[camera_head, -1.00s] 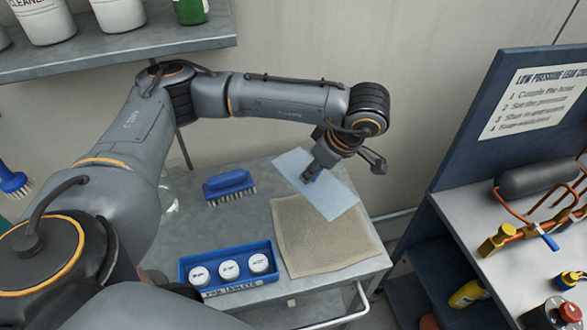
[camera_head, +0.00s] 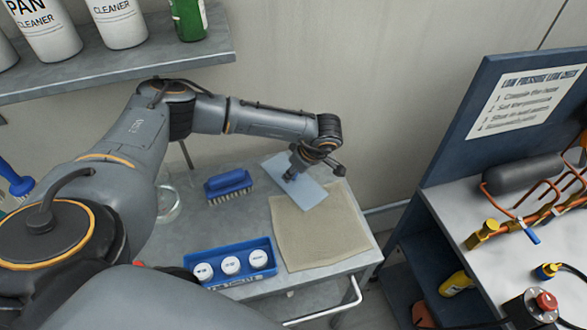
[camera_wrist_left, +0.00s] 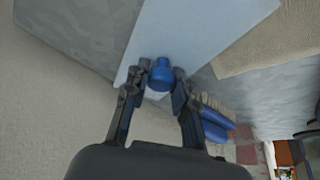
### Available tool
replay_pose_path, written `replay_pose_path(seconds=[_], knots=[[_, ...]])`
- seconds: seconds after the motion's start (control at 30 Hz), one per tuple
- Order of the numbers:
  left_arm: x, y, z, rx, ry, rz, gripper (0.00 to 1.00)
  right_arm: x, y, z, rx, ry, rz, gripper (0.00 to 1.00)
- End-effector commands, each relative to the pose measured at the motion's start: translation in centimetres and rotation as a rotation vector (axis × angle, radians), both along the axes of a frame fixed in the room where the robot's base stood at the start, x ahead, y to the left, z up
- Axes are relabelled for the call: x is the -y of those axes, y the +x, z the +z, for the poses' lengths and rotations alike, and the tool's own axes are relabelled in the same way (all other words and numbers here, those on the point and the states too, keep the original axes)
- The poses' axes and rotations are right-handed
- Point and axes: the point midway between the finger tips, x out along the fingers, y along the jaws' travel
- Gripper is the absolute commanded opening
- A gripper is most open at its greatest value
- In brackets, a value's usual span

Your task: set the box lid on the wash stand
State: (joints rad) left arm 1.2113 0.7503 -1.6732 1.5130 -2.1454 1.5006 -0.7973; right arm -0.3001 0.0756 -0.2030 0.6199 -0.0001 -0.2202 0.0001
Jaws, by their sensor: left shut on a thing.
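The box lid (camera_head: 308,197) is a flat, pale blue panel with a blue knob (camera_wrist_left: 160,76). My left gripper (camera_head: 290,177) is shut on the knob, with a finger on each side of it in the left wrist view (camera_wrist_left: 160,80). The lid is over the back right of the grey wash stand (camera_head: 235,226), overlapping the far edge of a beige cloth (camera_head: 320,235) in the head view. I cannot tell whether the lid touches the surface. My right gripper is not in view.
A blue brush (camera_head: 228,184) lies left of the lid. A blue tray (camera_head: 212,280) with white-capped jars stands at the front. A clear round glass item (camera_head: 168,203) is at the left. A shelf (camera_head: 130,62) with bottles hangs above. A blue-backed bench (camera_head: 450,215) stands right.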

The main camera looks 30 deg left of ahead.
Motion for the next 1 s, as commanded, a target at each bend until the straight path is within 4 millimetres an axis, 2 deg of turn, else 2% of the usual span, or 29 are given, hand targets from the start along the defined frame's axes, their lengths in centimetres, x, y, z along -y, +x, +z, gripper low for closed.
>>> replay_pose_path(seconds=[0.3,0.33,0.43,0.8,0.9,1.0], knots=[[0.1,-0.2,-0.8,-0.004,-0.001,-0.001,0.0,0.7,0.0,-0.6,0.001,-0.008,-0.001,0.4],[0.1,-0.2,-0.8,-0.004,-0.002,-0.002,0.28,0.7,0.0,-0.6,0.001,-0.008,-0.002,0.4],[0.1,-0.2,-0.7,-0.005,-0.001,-0.001,0.48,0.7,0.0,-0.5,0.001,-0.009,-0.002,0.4],[0.1,-0.2,-0.6,-0.004,-0.002,-0.002,0.49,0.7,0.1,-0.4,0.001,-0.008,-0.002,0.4],[0.1,-0.2,0.1,-0.003,-0.002,-0.002,0.49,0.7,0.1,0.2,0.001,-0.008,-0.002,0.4],[0.8,-0.1,1.1,0.0,-0.003,-0.004,0.49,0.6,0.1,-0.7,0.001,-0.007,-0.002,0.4]])
